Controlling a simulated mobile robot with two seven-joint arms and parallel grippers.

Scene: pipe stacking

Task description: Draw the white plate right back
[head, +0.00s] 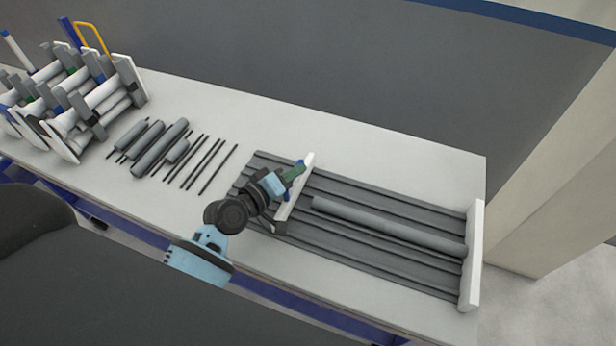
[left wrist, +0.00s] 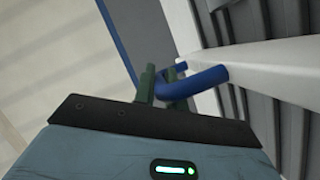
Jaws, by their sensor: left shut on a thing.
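The white plate (head: 292,203) stands upright across the grey ribbed rack (head: 380,200), toward the rack's left end. In the left wrist view the plate (left wrist: 275,62) runs off to the right, with a blue curved handle (left wrist: 195,83) at its end. My left gripper (head: 297,170) is at the plate's far end. Its green fingers (left wrist: 160,82) are shut on the blue handle. The gripper hides part of the plate and most of the handle in the head view. My right gripper does not show.
A long grey pipe (head: 390,227) lies on the rack, right of the plate, reaching a white end plate (head: 472,255). Several short pipes (head: 150,145) and thin dark rods (head: 205,165) lie to the left. A full pipe holder (head: 75,100) stands at far left. The table's back strip is clear.

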